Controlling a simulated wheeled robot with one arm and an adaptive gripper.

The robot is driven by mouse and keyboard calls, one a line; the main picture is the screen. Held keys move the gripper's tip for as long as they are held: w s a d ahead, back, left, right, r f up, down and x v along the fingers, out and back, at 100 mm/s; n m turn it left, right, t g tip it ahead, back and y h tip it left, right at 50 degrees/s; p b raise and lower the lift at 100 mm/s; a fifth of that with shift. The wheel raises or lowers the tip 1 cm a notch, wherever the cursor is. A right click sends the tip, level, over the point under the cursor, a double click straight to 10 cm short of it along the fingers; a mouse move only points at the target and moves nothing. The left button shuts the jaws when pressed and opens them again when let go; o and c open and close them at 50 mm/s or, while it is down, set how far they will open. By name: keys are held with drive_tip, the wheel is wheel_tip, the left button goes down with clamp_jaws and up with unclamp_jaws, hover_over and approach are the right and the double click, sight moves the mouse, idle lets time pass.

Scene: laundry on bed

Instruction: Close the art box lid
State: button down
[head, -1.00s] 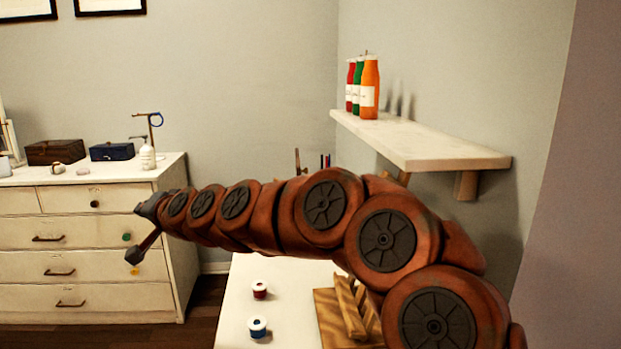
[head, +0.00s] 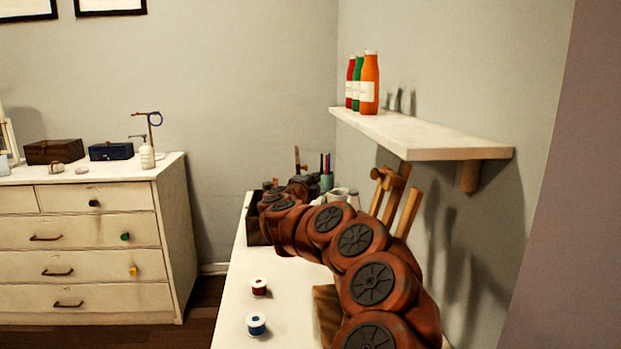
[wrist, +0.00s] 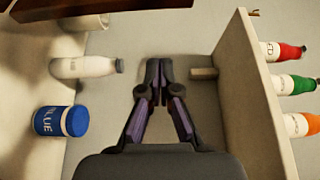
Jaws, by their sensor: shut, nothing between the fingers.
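A dark brown wooden box (head: 252,230), which looks like the art box, stands at the far end of the white desk. My arm hides most of it, and I cannot make out how its lid stands. In the wrist view a dark brown edge (wrist: 100,8), probably of this box, crosses the top left, beyond my fingers. My gripper (wrist: 158,68) is shut and empty, with its fingertips together and apart from that edge. In the head view the arm's end is over the far part of the desk, and the fingers cannot be made out.
A white bottle (wrist: 85,67) and a blue paint jar (wrist: 60,121) are left of my gripper. A wall shelf (head: 420,137) with red, green and orange bottles (head: 369,84) is on the right. Two small jars (head: 257,305) stand on the near desk (head: 235,315). A wooden easel (head: 385,190) stands behind my arm.

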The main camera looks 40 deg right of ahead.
drive_tip(key=w+d, duration=0.5)
drive_tip(key=w, duration=0.2)
idle(0.9)
idle(0.3)
